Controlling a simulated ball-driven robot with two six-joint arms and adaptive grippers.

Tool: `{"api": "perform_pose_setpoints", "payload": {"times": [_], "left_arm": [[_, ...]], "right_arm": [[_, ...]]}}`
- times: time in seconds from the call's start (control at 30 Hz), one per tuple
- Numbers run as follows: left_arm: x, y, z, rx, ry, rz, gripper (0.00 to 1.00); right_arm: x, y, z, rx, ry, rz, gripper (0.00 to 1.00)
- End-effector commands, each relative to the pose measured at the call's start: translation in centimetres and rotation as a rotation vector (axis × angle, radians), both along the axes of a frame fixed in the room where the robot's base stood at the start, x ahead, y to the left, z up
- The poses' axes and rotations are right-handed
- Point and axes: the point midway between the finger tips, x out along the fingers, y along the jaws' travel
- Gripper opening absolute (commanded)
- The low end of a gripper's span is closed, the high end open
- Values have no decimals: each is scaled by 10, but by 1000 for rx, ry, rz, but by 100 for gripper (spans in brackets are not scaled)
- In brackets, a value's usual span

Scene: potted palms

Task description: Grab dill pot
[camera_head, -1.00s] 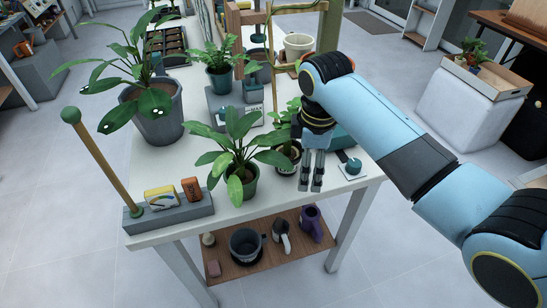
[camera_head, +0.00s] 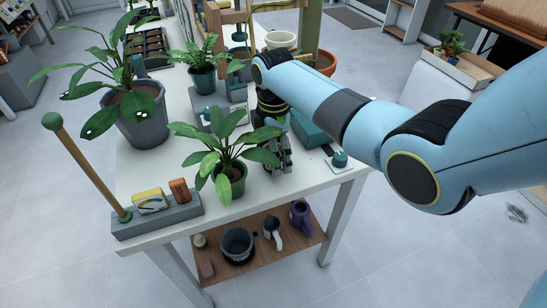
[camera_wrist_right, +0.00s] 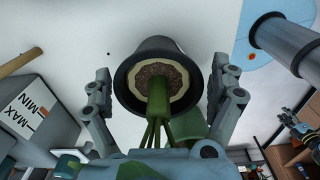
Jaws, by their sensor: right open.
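The small dark pot (camera_wrist_right: 146,50) with soil and a thick green stem shows in the right wrist view, between the two fingers of my right gripper (camera_wrist_right: 158,100). I take it to be the dill pot. The fingers are open, one on each side, with a gap visible on each side. In the head view my right gripper (camera_head: 280,158) is down at the table's front part and hides most of this pot.
A leafy plant in a green pot (camera_head: 231,183) stands close left of my right gripper. A teal box (camera_head: 311,130) and a small teal-knobbed item (camera_head: 340,160) are to the right. A large grey pot (camera_head: 145,125) and a grey tray (camera_head: 160,221) with a green-topped pole stand left.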

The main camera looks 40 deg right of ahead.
Motion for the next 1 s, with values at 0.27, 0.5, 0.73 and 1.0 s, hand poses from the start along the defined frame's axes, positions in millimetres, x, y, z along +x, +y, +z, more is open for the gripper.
{"api": "perform_pose_setpoints", "payload": {"times": [0.27, 0.5, 0.73, 1.0], "left_arm": [[0, 0, -4, 0, 1, 0, 40], [0, 0, -4, 0, 0, 0, 40], [0, 0, -4, 0, 0, 0, 40], [0, 0, -4, 0, -1, 0, 40]], "right_arm": [[1, 0, -27, 0, 0, 0, 92], [1, 0, -26, 0, -1, 0, 83], [1, 0, -26, 0, -1, -1, 53], [1, 0, -26, 0, -1, -1, 37]]}}
